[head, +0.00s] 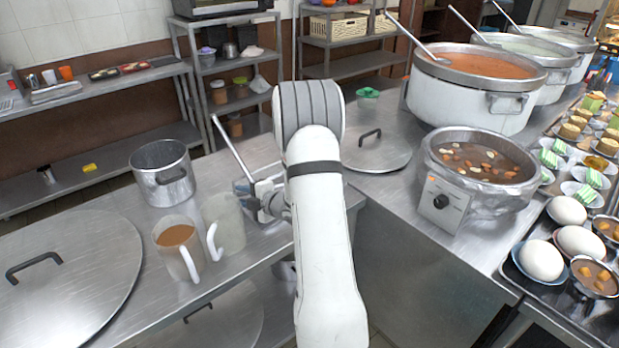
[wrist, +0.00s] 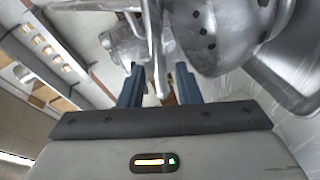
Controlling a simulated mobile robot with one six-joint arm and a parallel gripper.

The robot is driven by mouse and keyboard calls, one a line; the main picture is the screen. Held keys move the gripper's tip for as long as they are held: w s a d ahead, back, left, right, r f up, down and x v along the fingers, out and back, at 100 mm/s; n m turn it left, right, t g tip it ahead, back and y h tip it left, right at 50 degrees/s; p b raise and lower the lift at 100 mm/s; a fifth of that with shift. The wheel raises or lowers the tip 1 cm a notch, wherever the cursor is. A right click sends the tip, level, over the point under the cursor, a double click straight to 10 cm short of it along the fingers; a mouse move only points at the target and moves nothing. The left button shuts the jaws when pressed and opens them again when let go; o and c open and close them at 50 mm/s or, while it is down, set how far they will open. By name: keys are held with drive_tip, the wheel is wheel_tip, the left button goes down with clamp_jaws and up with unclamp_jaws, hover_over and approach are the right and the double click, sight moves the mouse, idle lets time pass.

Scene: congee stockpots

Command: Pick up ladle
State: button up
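A ladle's long, thin metal handle (head: 232,147) slants up and to the left from beside my gripper (head: 258,194) in the head view. The ladle's lower end is hidden by my gripper and arm. In the wrist view, the two blue fingers of my gripper (wrist: 158,88) stand apart. A thin grey metal piece (wrist: 155,45), which looks like the handle, reaches down into the gap between them. Space shows beside it, and I see no finger closed on it. Other ladles (head: 412,33) stand in the large stockpots at the back right.
A milky cup (head: 226,222) and a cup of brown drink (head: 172,258) stand close left of my gripper. An empty metal pot (head: 160,172) is behind them. A large lid (head: 75,265) lies at left. A round cooker of brown soup (head: 482,160) stands at right.

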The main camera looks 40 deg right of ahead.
clamp_jaws()
idle(1.1)
